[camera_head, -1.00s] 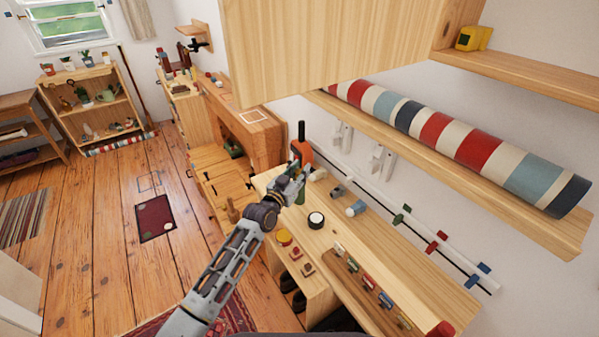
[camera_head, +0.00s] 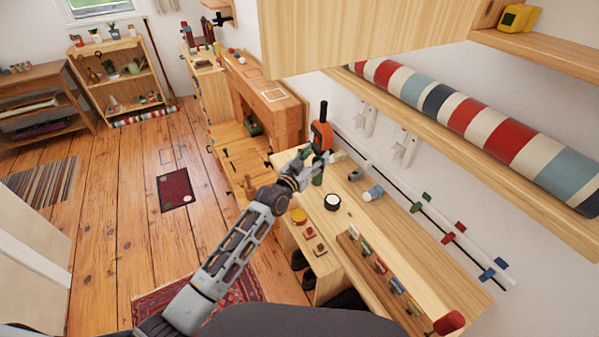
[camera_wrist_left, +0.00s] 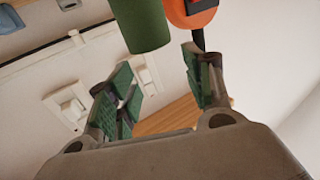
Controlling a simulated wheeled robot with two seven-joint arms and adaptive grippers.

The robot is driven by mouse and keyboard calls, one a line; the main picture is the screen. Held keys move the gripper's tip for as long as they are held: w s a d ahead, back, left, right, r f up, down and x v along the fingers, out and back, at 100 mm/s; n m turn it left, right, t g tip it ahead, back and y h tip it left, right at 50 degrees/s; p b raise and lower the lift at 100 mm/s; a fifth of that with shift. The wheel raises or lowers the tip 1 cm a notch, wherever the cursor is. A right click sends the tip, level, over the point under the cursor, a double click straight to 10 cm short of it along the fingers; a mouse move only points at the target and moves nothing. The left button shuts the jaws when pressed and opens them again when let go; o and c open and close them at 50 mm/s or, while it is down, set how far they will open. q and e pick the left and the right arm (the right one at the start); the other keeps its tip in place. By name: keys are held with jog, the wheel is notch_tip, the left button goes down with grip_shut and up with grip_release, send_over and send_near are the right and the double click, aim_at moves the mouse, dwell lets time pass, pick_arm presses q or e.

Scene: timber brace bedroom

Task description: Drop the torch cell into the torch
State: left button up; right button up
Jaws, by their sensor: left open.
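My left gripper (camera_head: 306,170) is over the far end of the workbench, and its open green-padded fingers also show in the left wrist view (camera_wrist_left: 160,78). Nothing shows between the fingers. A green cylinder (camera_head: 317,176) is close by the fingers in the head view. It shows beyond the fingertips at the top of the left wrist view (camera_wrist_left: 143,22), apart from them. I cannot tell whether it is the torch. A white and blue cylinder (camera_head: 373,193) lies on the bench. The torch cell cannot be made out for certain. My right gripper is out of view.
An orange and black device (camera_head: 321,133) stands close behind the gripper. A black-rimmed white disc (camera_head: 332,202), a yellow-topped round item (camera_head: 298,216) and a rack of small coloured items (camera_head: 381,265) crowd the bench (camera_head: 425,250). A shelf with a striped roll (camera_head: 470,112) overhangs the wall side.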

pick_arm(q)
jog(key=v, duration=0.9)
jog(key=shift+s, duration=0.15)
jog(key=shift+a, duration=0.1)
dwell(0.8)
jog(key=shift+s, duration=0.1)
